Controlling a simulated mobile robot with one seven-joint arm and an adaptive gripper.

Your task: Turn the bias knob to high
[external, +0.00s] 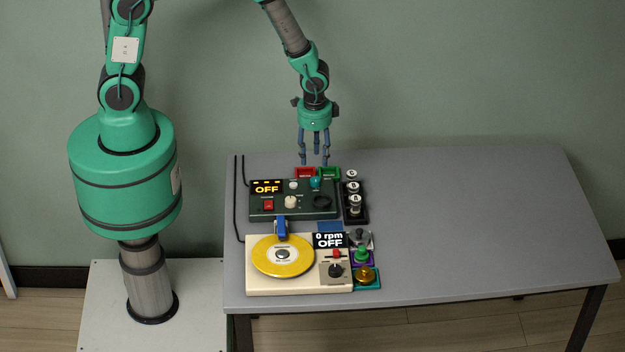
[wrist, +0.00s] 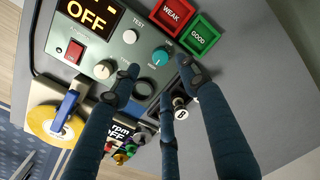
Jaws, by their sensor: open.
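The tester (external: 270,212) is a dark green box with an orange OFF display (external: 267,187) near the back left of the table. A teal knob (wrist: 161,56) sits on its right side with small lettering around it; I take it as the bias knob. It also shows in the external view (external: 315,182). Its exact pointer setting is too small to read. My gripper (external: 314,161) hangs above the tester's back edge, fingers pointing down and apart, with nothing between them. In the wrist view the fingertips of my gripper (wrist: 160,82) spread around and below the teal knob, apart from it.
White knobs (wrist: 130,37) and a red switch (wrist: 75,52) share the panel. Red WEAK (wrist: 173,14) and green GOOD (wrist: 199,38) trays stand behind it. A tube rack (external: 345,213) stands right, a turntable (external: 252,283) in front. The table's right side is clear.

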